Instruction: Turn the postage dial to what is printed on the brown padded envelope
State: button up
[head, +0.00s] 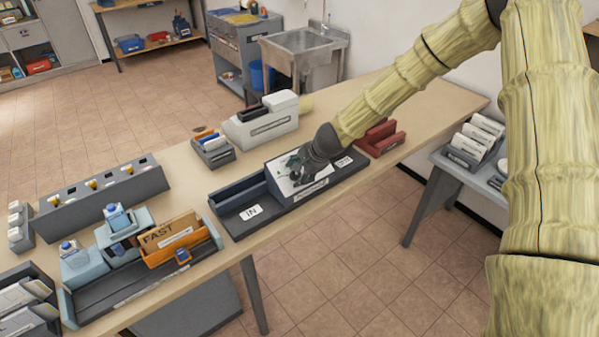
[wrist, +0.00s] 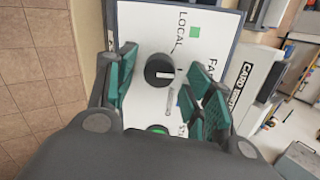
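The brown padded envelope (head: 172,251) stands in the tray at the left of the table, with FAST printed on it. The postage machine (head: 286,190) stands mid-table with a white sloped face. In the wrist view its black dial (wrist: 159,70) has a light mark that seems to point to picture right. A label starting FA is partly cut off by my finger. My gripper (wrist: 165,92) is open, its green fingers on either side of the dial, apart from it. In the head view my gripper (head: 300,172) hangs over the machine's face.
A green button (wrist: 157,129) sits below the dial, with a partly hidden label beside it. A dark IN tray (head: 238,208) adjoins the machine's left side. A red holder (head: 380,138) stands to its right and a white machine (head: 262,124) behind it.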

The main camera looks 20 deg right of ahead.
jog(key=v, duration=1.2)
dwell(0.4)
jog(key=shift+a, duration=0.1)
jog(key=s+f+n+g+h+b, duration=0.2)
jog(key=s+f+n, duration=0.2)
jog(key=s+f, duration=0.8)
jog(key=s+f+n+g+h+b, duration=0.2)
jog(key=s+f+n, duration=0.2)
jog(key=s+f, duration=0.75)
jog(key=s+a+f+n+g+b, duration=0.1)
jog(key=s+a+f+n+b, duration=0.2)
jog(key=s+f+n, duration=0.4)
jog(key=s+f, duration=0.9)
jog(key=s, duration=0.3)
jog(key=shift+a+f+n+g+y, duration=0.2)
jog(key=shift+f+n+g+y, duration=0.1)
jog(key=shift+y, duration=0.1)
